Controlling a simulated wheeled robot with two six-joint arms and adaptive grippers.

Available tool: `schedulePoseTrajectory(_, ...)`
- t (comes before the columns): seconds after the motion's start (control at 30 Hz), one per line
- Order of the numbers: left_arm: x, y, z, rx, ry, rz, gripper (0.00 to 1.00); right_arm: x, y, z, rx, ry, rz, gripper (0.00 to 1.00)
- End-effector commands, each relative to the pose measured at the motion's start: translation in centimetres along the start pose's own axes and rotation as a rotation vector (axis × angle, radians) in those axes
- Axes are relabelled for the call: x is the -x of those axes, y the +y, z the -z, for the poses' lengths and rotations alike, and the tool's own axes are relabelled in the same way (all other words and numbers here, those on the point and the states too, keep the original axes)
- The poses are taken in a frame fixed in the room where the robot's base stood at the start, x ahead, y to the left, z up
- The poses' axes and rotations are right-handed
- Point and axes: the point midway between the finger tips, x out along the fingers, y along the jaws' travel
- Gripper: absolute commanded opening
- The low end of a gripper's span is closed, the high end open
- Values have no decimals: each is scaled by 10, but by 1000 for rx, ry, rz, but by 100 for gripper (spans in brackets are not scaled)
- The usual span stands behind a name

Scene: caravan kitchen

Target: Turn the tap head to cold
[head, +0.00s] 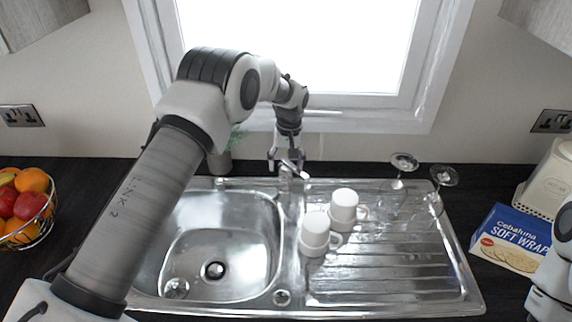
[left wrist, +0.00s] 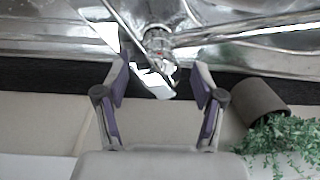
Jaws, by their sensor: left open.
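The chrome tap (head: 285,174) stands at the back edge of the steel sink (head: 150,292), in front of the window. My left arm reaches over the sink, and my left gripper (head: 287,158) points down at the tap, partly covering it. In the left wrist view the left gripper (left wrist: 160,88) is open. The tap head (left wrist: 152,82) shows bright between its two purple-padded fingers, with gaps visible on both sides. The tap body (left wrist: 157,42) is just beyond the fingertips. I cannot tell which way the head is set. My right gripper is out of view.
Two white mugs (head: 315,233) (head: 344,205) sit upside down on the drainer, with upturned glasses (head: 404,162) behind. A potted plant (left wrist: 262,98) stands close beside the tap. A fruit basket (head: 38,228) is at the left, a wrap box (head: 510,240) at the right.

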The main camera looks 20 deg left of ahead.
Motion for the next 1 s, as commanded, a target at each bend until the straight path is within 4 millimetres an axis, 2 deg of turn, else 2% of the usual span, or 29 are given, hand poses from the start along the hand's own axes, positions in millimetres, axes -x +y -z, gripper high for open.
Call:
schedulePoseTrajectory(0.4,94,2,1,-1,1,-1,69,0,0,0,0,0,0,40)
schedulePoseTrajectory(0.5,108,1,1,-1,-1,0,69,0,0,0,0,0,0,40)
schedulePoseTrajectory(0.63,114,1,1,-1,-3,1,69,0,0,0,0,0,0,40)
schedulePoseTrajectory(1.0,114,1,1,-1,-3,1,69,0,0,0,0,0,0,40)
